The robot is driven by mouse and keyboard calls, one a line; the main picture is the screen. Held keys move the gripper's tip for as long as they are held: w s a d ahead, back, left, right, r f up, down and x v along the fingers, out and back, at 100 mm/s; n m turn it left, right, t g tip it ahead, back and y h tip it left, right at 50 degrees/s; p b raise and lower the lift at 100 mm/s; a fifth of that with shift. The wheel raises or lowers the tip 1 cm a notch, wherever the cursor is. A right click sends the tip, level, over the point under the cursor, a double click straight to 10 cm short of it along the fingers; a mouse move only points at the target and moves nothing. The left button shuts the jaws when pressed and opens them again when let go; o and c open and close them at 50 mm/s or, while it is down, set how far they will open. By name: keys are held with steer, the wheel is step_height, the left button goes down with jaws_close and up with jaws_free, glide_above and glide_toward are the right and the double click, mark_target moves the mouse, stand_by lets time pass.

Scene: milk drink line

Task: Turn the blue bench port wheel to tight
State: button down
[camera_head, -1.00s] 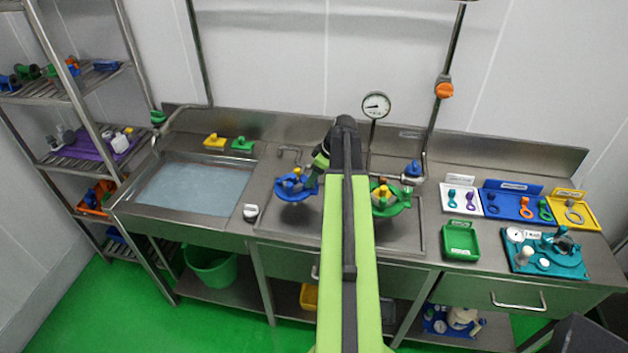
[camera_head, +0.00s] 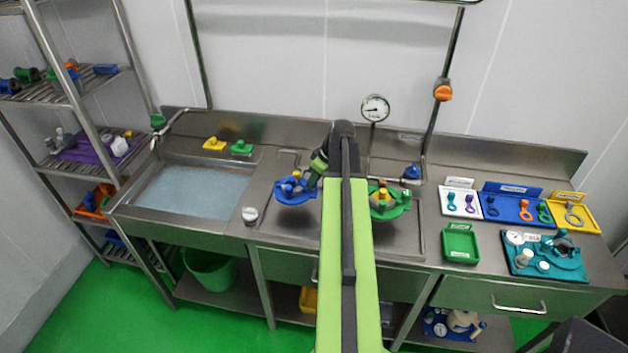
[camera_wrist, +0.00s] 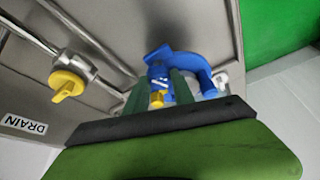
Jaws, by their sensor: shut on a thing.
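The blue bench port wheel (camera_head: 290,196) sits on the bench top left of my arm, with yellow and blue parts at its centre. My gripper (camera_head: 312,180) reaches to its right side, and the arm partly hides the place of contact. In the wrist view, the green fingers (camera_wrist: 160,92) are shut on a blue part of the wheel (camera_wrist: 205,68). A yellow part (camera_wrist: 157,100) shows between the fingers. The wheel's marks for tight cannot be read.
A green port wheel (camera_head: 390,210) stands close on the right of my arm. A sink (camera_head: 190,190) is at the left, and a gauge (camera_head: 375,108) stands behind. A yellow knob (camera_wrist: 68,86) and a DRAIN label (camera_wrist: 22,124) show in the wrist view. Trays fill the right bench.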

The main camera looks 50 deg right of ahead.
steer(key=m, duration=0.2)
steer(key=m+h, duration=0.1)
steer(key=m, duration=0.1)
steer(key=m+h, duration=0.1)
steer(key=m, duration=0.1)
steer(key=shift+a, duration=0.3)
steer(key=m+g+h, duration=0.1)
steer(key=m+h, duration=0.1)
steer(key=m, duration=0.3)
steer(key=shift+w, duration=0.15)
steer(key=m+g, duration=0.1)
steer(key=m, duration=0.2)
steer(key=m+g+h, duration=0.1)
steer(key=m, duration=0.2)
steer(key=shift+w+m, duration=0.2)
steer(key=shift+m, duration=0.1)
steer(key=shift+m+g, duration=1.2)
steer(key=shift+m, duration=1.4)
steer(key=c, duration=1.1)
jaws_free()
steer(key=shift+s, duration=0.1)
steer(key=shift+o, duration=0.2)
steer(key=shift+a, duration=0.1)
